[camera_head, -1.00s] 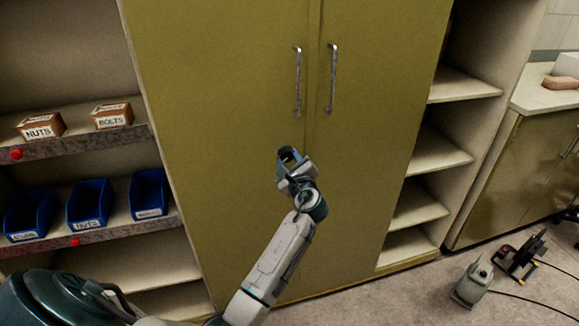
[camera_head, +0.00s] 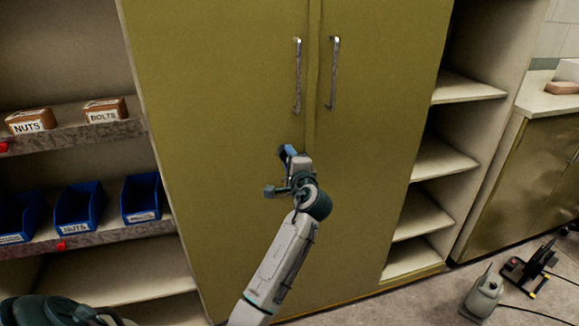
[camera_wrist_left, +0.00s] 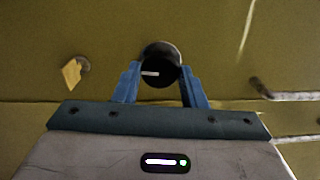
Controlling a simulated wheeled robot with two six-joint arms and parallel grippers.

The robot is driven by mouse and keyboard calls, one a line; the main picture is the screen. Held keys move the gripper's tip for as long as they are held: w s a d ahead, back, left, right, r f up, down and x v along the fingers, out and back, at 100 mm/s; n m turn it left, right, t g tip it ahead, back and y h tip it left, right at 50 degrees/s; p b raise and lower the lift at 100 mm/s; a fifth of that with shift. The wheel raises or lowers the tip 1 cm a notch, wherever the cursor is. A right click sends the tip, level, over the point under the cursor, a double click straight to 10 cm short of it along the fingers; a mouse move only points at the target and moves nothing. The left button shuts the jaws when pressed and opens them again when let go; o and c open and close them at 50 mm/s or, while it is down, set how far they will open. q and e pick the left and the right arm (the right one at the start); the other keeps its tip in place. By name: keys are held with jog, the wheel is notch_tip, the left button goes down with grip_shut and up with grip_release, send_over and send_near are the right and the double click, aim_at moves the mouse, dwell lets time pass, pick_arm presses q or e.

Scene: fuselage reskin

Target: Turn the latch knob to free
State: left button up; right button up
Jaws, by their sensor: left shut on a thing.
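The latch knob (camera_wrist_left: 160,67) is a round black knob with a white mark, on the olive cabinet door in the left wrist view. Its white mark lies about level in that view. My left gripper (camera_wrist_left: 159,88) has its blue fingers on both sides of the knob and is shut on it. In the head view my left gripper (camera_head: 288,153) is at the door below the handles, and it hides the knob there. My right gripper is not in view.
Two metal door handles (camera_head: 298,76) (camera_head: 333,73) stand above my gripper. A small yellow piece (camera_wrist_left: 75,71) sits on the door beside the knob. Open shelves with blue bins (camera_head: 79,207) are at left. A grey container (camera_head: 483,294) stands on the floor at right.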

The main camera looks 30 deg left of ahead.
pick_arm(q)
jog(key=shift+n+b, duration=0.35)
jog(key=shift+n, duration=0.15)
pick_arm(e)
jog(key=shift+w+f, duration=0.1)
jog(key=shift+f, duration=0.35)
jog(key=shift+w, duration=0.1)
pick_arm(q)
jog(key=o, duration=1)
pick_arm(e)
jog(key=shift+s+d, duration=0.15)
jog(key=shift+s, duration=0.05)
pick_arm(q)
jog(key=shift+b+v, duration=1.2)
jog(key=shift+v, duration=4.2)
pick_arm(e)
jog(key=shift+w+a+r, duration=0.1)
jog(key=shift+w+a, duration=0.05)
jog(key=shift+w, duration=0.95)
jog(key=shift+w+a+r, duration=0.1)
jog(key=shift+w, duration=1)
